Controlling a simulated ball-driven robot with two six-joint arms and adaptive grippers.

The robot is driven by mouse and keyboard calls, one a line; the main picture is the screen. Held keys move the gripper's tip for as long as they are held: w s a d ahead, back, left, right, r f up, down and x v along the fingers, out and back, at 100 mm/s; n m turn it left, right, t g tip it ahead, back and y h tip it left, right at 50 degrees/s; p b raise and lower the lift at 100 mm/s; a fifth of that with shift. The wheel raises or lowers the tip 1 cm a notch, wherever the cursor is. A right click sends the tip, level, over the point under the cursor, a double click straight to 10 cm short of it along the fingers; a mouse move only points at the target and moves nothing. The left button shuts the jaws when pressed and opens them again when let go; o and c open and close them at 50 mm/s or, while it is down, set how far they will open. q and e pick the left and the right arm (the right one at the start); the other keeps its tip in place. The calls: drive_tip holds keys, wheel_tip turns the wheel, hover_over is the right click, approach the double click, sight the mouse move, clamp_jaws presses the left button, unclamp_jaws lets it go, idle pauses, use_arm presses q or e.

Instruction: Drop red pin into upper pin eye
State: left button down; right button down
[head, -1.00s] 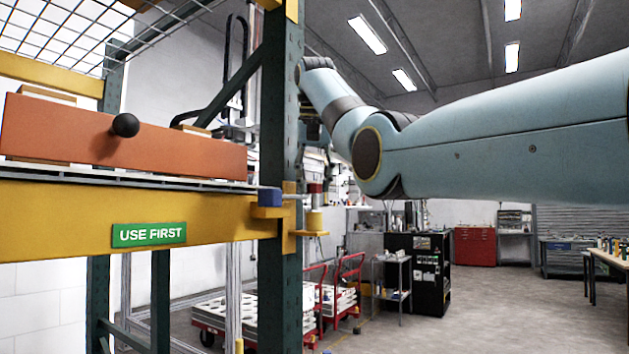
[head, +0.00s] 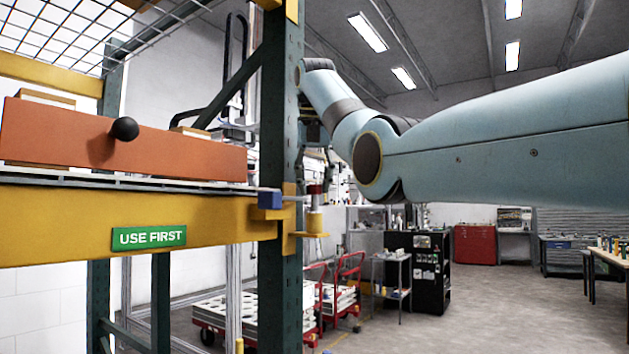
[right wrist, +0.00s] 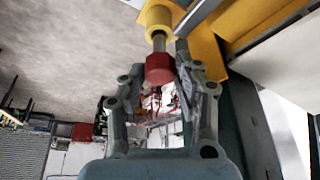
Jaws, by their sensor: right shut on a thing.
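The red pin has a red head (right wrist: 159,70) and a grey shaft. In the right wrist view the shaft runs into the yellow pin eye (right wrist: 158,18), with a length of it showing between head and eye. In the head view the red pin (head: 315,189) stands upright over the yellow eye (head: 315,223) on the rack post. My right gripper (right wrist: 160,66) is shut on the red head. In the head view its fingers are hard to make out beside the post. How deep the shaft sits inside the eye is hidden. My left gripper is not in view.
The green rack post (head: 281,170) stands close to my right gripper. A yellow beam (head: 60,225) with a USE FIRST sign (head: 149,237) bears an orange drawer-like block (head: 60,130) with a black knob (head: 124,128).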

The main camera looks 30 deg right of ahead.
sight(314, 195)
drive_tip(key=shift+f+b, duration=0.95)
drive_tip(key=shift+f, duration=0.45)
drive_tip(key=c, duration=1.4)
unclamp_jaws()
drive_tip(key=shift+f, duration=0.1)
drive_tip(key=o, duration=0.5)
drive_tip(key=shift+d, duration=0.2)
drive_tip(key=shift+o, duration=0.2)
drive_tip(key=shift+a, duration=0.15)
drive_tip(key=shift+a, duration=0.15)
